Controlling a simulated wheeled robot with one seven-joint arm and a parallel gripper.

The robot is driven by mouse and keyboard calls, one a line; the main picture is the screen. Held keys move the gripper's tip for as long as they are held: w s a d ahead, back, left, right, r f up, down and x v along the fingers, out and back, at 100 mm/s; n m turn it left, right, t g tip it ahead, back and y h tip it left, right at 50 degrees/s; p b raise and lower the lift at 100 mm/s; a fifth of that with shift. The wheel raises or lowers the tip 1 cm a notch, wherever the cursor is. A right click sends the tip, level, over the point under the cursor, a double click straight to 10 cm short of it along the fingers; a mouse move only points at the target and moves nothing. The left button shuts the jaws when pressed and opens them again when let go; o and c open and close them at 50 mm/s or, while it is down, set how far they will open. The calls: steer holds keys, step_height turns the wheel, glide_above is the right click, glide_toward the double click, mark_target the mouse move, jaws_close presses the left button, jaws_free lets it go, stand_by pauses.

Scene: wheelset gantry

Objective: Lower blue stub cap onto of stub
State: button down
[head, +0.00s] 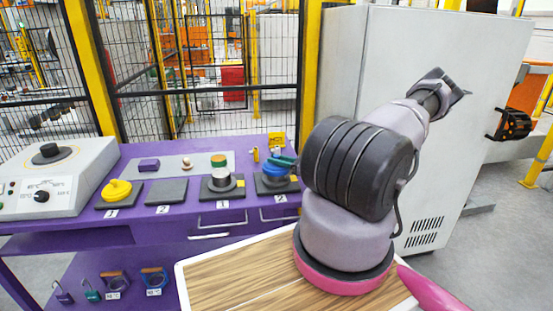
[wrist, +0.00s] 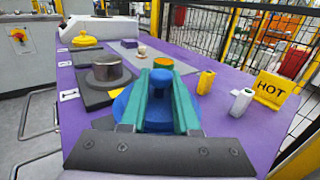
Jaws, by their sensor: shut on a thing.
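The blue stub cap (head: 273,171) is over the rightmost dark pad (head: 270,188) on the purple bench. In the wrist view the blue cap (wrist: 160,116) is a wide disc with a raised knob. My gripper (head: 284,161) is shut on that knob, and its teal fingers (wrist: 162,84) lie on either side of it. A grey rim shows below the cap in the head view; the stub under it is mostly hidden. I cannot tell whether cap and stub touch. Another grey metal stub (head: 220,181) stands bare on the pad to the left, also in the wrist view (wrist: 108,69).
A yellow cap (head: 117,189) sits on the far-left pad, beside an empty pad (head: 167,190). A green and orange piece (head: 218,160) stands on the grey plate behind. A yellow HOT sign (wrist: 271,89), a white item (wrist: 241,102) and a yellow item (wrist: 206,82) stand close by.

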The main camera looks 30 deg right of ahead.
steer(key=shift+f, duration=0.55)
steer(key=c, duration=0.6)
jaws_free()
steer(key=shift+o, duration=0.2)
steer(key=v, duration=1)
steer(key=shift+s+d, duration=0.25)
steer(key=shift+s, duration=0.1)
